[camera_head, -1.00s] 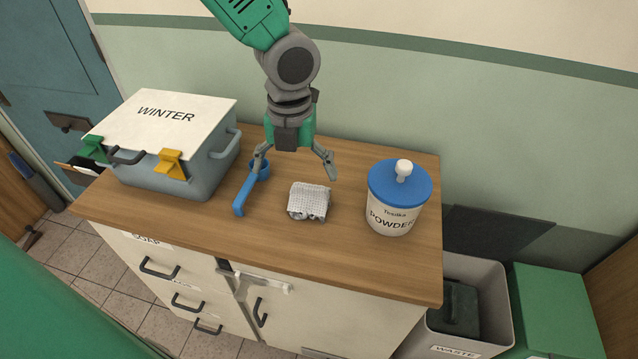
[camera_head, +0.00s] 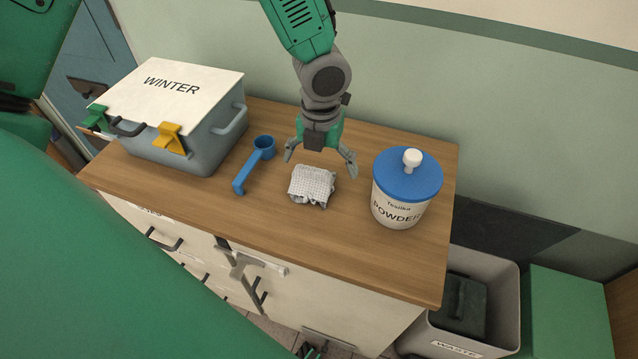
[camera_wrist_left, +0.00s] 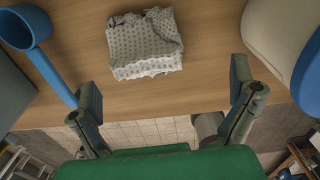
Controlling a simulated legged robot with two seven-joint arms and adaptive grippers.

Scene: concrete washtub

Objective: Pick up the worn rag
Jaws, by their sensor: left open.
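The worn rag (camera_head: 312,187) is a crumpled, pale grey cloth with a dotted pattern, lying on the wooden countertop. My left gripper (camera_head: 320,165) is open and empty just behind and above the rag, its fingers pointing down and spread about as wide as the cloth. In the left wrist view the rag (camera_wrist_left: 145,45) lies beyond the fingertips, roughly between the lines of the two open fingers of the left gripper (camera_wrist_left: 166,88). No contact with the rag shows.
A blue scoop (camera_head: 256,165) lies left of the rag. A powder tub (camera_head: 398,205) with a blue lid stands to the right. A grey box with a "WINTER" lid (camera_head: 172,88) is at the left. The countertop (camera_head: 270,218) in front is clear. A waste bin (camera_head: 505,285) stands below right.

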